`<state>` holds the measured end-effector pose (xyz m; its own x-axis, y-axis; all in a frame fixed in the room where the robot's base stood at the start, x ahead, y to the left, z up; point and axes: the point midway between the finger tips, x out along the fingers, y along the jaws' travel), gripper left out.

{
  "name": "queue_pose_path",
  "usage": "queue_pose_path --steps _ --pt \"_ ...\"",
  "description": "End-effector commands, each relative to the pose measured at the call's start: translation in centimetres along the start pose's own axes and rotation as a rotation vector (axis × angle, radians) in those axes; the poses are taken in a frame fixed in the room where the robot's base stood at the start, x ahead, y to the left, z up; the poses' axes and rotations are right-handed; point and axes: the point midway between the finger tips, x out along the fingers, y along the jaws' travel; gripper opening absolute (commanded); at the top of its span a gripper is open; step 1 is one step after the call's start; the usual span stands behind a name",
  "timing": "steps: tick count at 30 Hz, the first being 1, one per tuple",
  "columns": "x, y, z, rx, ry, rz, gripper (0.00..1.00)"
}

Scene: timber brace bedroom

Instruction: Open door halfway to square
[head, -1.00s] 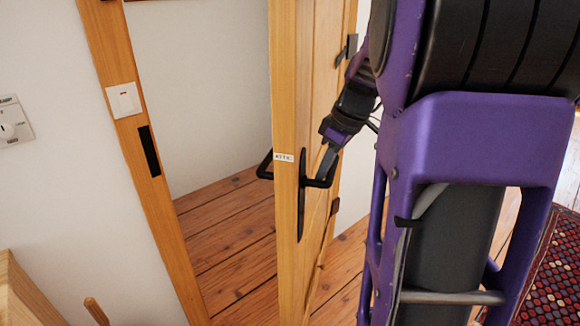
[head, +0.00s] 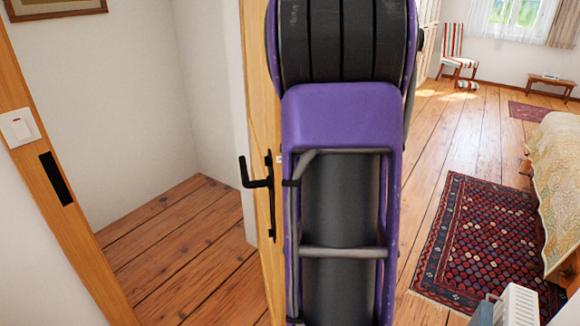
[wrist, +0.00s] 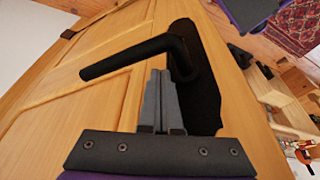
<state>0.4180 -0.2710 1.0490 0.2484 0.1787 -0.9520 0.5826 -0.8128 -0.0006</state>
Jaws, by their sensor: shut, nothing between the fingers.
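The wooden door (head: 262,120) stands open and shows nearly edge-on in the head view, just left of my arm. A black lever handle (head: 257,180) sticks out from its left side. In the wrist view the door's panelled face (wrist: 60,110) fills much of the picture, with a black lever handle (wrist: 130,58) on a dark plate (wrist: 200,90). My gripper (wrist: 161,75) is shut and empty, its fingertips close by the lever near its bend; I cannot tell whether they touch. In the head view my arm hides my gripper.
The door frame (head: 50,130) with a black strike plate (head: 56,178) stands at the left. A light switch (head: 18,128) is beside it. Bare floorboards (head: 180,250) lie in the doorway. A patterned rug (head: 480,240) and a bed (head: 555,170) are at the right.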

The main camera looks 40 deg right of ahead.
Motion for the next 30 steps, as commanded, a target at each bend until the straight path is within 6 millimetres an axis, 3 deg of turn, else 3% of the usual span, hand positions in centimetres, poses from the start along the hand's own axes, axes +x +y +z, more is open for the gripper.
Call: queue_pose_path --steps 11,16,20,30 --pt "0.0 0.0 -0.1 -0.001 0.001 0.000 0.00" --pt "-1.1 0.0 -0.1 -0.001 0.001 0.001 0.00" --pt "-3.4 0.1 -0.1 -0.002 0.002 0.005 0.00" --pt "-11.8 0.1 -0.1 -0.001 0.001 0.004 0.00"
